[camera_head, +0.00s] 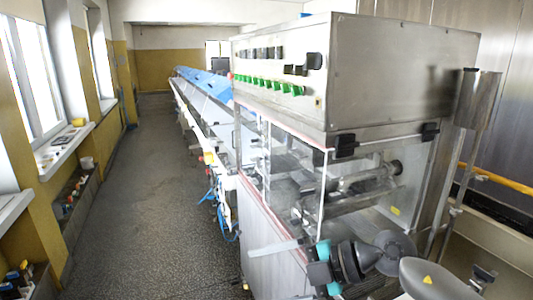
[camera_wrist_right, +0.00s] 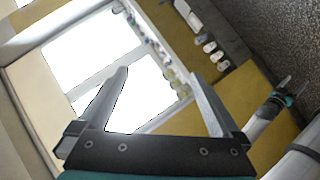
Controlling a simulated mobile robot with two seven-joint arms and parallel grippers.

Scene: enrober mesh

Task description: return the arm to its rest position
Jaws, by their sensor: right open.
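In the head view my right gripper (camera_head: 276,246) reaches in from the lower right on its grey, black and teal arm. It points left, in front of the machine's lower front. In the right wrist view the right gripper (camera_wrist_right: 160,75) has its two fingers wide apart, with nothing between them. It faces the windows and the yellow wall. A grey arm with a teal band and dark tips shows at the right edge of that view; it looks like my left gripper (camera_wrist_right: 284,88), too small to tell open or shut. No left arm shows in the head view.
The steel enrober (camera_head: 400,75) with clear panels (camera_head: 290,165) stands close on the right. A long conveyor line (camera_head: 205,100) runs away behind it. The speckled floor aisle (camera_head: 140,210) is clear. Windows (camera_head: 30,70) and cluttered sills (camera_head: 65,145) line the left wall.

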